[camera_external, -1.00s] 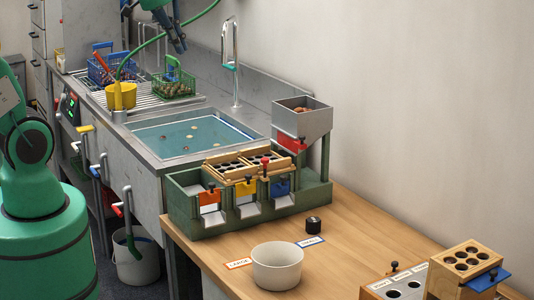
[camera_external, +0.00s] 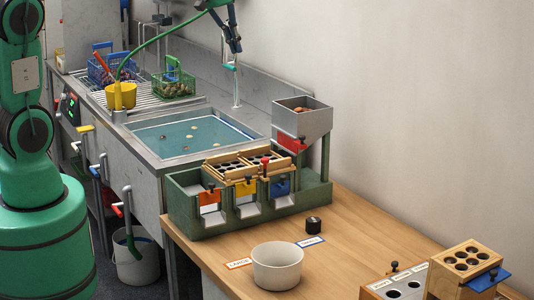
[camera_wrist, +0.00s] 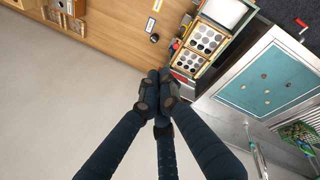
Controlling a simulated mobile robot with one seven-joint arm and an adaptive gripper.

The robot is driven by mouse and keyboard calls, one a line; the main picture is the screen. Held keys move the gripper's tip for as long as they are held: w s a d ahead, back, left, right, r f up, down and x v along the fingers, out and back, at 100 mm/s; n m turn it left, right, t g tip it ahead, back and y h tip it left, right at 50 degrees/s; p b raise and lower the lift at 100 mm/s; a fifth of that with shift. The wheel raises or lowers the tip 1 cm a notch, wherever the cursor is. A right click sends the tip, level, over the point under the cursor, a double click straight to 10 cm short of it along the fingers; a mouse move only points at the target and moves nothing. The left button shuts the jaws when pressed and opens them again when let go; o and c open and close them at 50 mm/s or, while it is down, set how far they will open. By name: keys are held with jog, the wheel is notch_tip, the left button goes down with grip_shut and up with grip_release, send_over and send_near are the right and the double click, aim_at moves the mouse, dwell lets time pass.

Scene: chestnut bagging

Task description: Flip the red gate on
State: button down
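A red gate (camera_external: 291,143) with a small dark knob sits on the front of the grey hopper (camera_external: 302,119), which holds a few brown chestnuts. The hopper stands over the right end of the green sorter (camera_external: 185,214). An orange-red gate (camera_external: 210,196) is on the sorter's left front, beside a yellow gate (camera_external: 246,188) and a blue gate (camera_external: 280,187). My gripper (camera_external: 236,48) hangs pointing down, high near the wall behind the sink, left of and above the hopper. In the wrist view its fingers (camera_wrist: 157,77) are drawn together with nothing visible between them. They point near the sorter's trays.
A water-filled sink (camera_external: 175,137) lies left of the sorter, with a tall faucet behind it near my gripper. A white bowl (camera_external: 276,270), a dark knob-like cylinder (camera_external: 313,224) and labels lie on the wooden table (camera_external: 345,222). A wooden box (camera_external: 443,272) is at front right.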

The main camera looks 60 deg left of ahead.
jog(key=w+a+f+n+p, duration=0.1)
jog(key=w+a+f+n, duration=0.4)
jog(key=w+f, duration=0.4)
jog(key=w+a+f+n+g+h+p, duration=0.1)
jog(key=w+a+f+n+p, duration=0.1)
jog(key=w+a+f+n, duration=0.3)
jog(key=w+a+f, duration=0.1)
jog(key=w+f, duration=0.3)
jog(key=f, duration=0.1)
jog(key=shift+w+a+f+h, duration=0.15)
jog(key=shift+w+f+h, duration=0.05)
jog(key=shift+h, duration=0.1)
jog(key=shift+f, duration=0.1)
send_over(290, 140)
jog(key=s+d, duration=0.3)
notch_tip(290, 140, down, 10)
jog(key=shift+w+d, duration=0.2)
jog(key=shift+w, duration=0.25)
